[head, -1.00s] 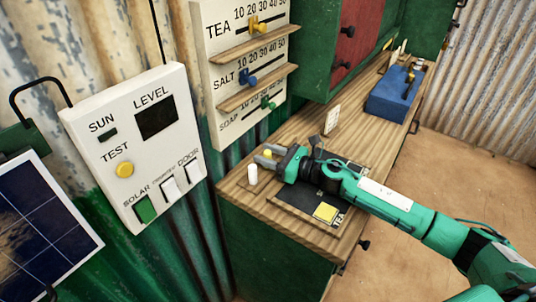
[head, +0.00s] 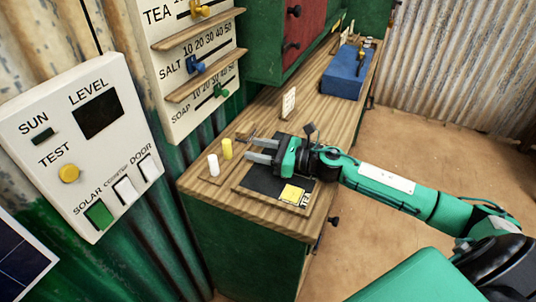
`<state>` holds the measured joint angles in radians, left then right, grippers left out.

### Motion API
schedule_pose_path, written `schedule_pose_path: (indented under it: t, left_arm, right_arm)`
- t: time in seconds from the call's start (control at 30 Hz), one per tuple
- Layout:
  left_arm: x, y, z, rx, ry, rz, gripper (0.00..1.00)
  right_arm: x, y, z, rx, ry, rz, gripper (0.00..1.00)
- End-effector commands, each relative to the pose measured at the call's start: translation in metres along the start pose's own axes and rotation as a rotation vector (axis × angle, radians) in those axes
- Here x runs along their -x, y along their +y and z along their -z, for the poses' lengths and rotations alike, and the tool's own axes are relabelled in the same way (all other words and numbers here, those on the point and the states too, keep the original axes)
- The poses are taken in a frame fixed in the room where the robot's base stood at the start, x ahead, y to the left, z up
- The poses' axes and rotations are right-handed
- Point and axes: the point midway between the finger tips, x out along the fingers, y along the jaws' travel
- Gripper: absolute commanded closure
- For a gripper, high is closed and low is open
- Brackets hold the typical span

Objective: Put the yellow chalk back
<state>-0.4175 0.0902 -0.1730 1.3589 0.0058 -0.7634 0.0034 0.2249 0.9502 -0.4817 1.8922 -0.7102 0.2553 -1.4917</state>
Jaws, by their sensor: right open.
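The yellow chalk (head: 227,149) stands upright near the back edge of the wooden counter, beside the white chalk (head: 213,165). Both seem to stand on a small wooden holder (head: 211,178). My right gripper (head: 260,150) is open over the counter. Its two fingers point left toward the yellow chalk, with a gap between the fingertips and the chalk. Nothing shows between the fingers. My left gripper is not in view.
A dark slate (head: 264,182) with a yellow square (head: 292,194) lies under my right gripper. A small white card (head: 288,103) stands behind. A blue box (head: 345,75) sits farther along the counter (head: 317,118). Price boards and a switch panel (head: 80,140) line the left wall.

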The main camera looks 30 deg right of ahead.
Motion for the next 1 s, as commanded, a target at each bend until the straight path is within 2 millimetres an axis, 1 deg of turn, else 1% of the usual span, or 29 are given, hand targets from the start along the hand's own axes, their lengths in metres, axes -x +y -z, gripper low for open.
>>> schedule_pose_path:
  t: [0.03, 0.1, 0.3, 0.47, 1.0]
  left_arm:
    - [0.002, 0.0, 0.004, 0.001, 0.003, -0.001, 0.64]
    - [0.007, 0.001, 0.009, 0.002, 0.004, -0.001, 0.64]
    - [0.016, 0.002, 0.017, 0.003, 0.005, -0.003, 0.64]
    - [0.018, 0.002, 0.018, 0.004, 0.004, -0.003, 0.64]
    - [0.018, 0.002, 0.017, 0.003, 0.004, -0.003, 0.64]
  right_arm:
    - [0.006, 0.0, 0.003, -0.002, 0.001, 0.0, 0.57]
    - [0.013, 0.0, 0.002, -0.002, 0.0, 0.001, 0.57]
    - [0.024, 0.0, 0.001, -0.001, 0.0, 0.0, 0.57]
    - [0.026, 0.0, -0.001, 0.0, -0.001, 0.0, 0.57]
    - [0.026, 0.0, 0.0, 0.0, 0.0, 0.0, 0.57]
